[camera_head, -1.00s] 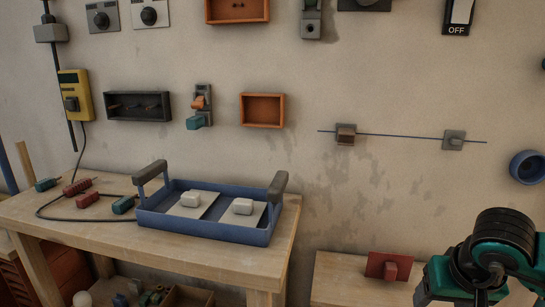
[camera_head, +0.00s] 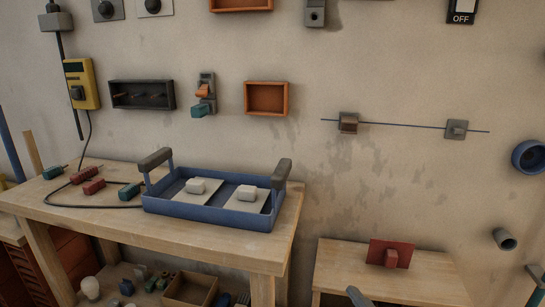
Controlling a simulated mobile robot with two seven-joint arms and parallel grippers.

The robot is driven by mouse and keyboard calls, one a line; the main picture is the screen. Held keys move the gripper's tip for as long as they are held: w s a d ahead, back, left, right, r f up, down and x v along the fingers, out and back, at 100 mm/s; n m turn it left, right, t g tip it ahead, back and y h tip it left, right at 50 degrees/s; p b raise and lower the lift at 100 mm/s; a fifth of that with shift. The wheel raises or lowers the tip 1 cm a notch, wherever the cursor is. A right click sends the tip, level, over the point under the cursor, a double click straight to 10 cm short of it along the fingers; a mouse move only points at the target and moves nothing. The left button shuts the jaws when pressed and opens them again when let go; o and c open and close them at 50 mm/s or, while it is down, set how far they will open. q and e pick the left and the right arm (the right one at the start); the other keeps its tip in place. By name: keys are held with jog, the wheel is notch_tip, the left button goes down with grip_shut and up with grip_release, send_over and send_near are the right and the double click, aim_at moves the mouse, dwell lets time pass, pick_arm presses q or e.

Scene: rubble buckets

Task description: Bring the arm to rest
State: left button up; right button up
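Neither of my grippers can be made out in the head view. The robot arm seen earlier at the lower right is out of the picture there. A small dark and teal piece (camera_head: 358,297) shows at the bottom edge, in front of the right bench; I cannot tell whether it is part of my arm. A dark teal and orange piece at the lower right edge is cut off and also unclear.
A wooden bench (camera_head: 190,240) on the left holds a blue tray (camera_head: 205,212) with two pale blocks, a cable and several coloured plugs. A lower bench (camera_head: 350,265) holds a red plate (camera_head: 390,253). The wall carries boxes, switches and a rod.

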jog(key=s+d+f+m+g+h, duration=0.1)
jog(key=s+f+m+g+h, duration=0.2)
jog(key=f+m, duration=0.4)
jog(key=s+d+f+m+g+h, duration=0.1)
jog(key=s+f+m+g, duration=0.2)
jog(key=s+f+m, duration=0.4)
pick_arm(q)
jog(key=s+a+r+y+p, duration=0.1)
jog(key=s+a+r+p, duration=0.1)
jog(key=r+p, duration=1)
jog(key=a+p, duration=0.1)
jog(key=p, duration=0.5)
jog(key=shift+a+r, duration=0.25)
jog(key=shift+a, duration=0.05)
pick_arm(e)
jog(key=d+r+n, duration=0.1)
jog(key=d+r, duration=0.2)
jog(key=r, duration=0.8)
jog(key=shift+s+d+r+h, duration=0.15)
jog(key=shift+d+r+h, duration=0.1)
jog(key=shift+r+h, duration=0.15)
